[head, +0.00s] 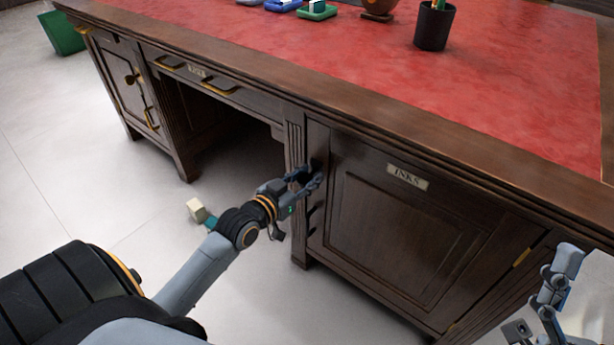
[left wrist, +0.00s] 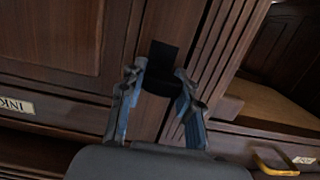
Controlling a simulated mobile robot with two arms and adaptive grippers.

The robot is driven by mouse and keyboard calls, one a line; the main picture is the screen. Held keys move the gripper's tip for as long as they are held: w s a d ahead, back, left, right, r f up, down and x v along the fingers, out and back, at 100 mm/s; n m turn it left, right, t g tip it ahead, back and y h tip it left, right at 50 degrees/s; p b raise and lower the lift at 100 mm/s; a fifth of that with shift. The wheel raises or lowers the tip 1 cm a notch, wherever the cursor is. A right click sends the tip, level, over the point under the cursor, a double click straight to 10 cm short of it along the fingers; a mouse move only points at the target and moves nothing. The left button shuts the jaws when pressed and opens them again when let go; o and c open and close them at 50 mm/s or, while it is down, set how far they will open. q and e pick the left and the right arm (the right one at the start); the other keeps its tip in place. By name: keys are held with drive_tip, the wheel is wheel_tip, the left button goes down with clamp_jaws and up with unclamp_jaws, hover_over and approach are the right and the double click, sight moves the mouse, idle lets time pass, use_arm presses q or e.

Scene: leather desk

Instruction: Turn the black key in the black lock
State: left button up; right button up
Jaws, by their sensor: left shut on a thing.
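The black lock (left wrist: 163,52) is a dark plate on the edge of the desk's cabinet door marked INKS (head: 400,230). In the head view the lock (head: 316,165) is a dark patch mostly behind my fingers. My left gripper (head: 308,180) is at the lock, shut on the black key (left wrist: 158,82). In the left wrist view the key shows as a dark shape between the two fingers of the left gripper (left wrist: 157,84), and its outline blends with the lock. I cannot tell the key's angle. My right gripper (head: 556,285) is at the lower right, away from the desk door.
The wooden desk has a red leather top (head: 330,60) with a black pen cup (head: 434,27) and small trays. Another cabinet door (head: 125,85) and a drawer with brass handles (head: 220,87) are at left. A small pale block (head: 197,209) shows near the left arm.

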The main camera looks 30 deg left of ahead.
use_arm(q)
drive_tip(key=shift+m+p, duration=0.4)
drive_tip(key=shift+m, duration=0.1)
drive_tip(key=shift+m+p, duration=0.55)
drive_tip(key=shift+m, duration=0.05)
drive_tip(key=shift+y, duration=0.3)
use_arm(e)
drive_tip(key=w+f+g+h, duration=0.2)
drive_tip(key=w+f+g, duration=0.3)
drive_tip(key=w+f, duration=0.1)
drive_tip(key=shift+a+f+g, duration=0.25)
drive_tip(key=shift+f+g, duration=0.05)
drive_tip(key=shift+f, duration=0.2)
drive_tip(key=shift+w, duration=0.15)
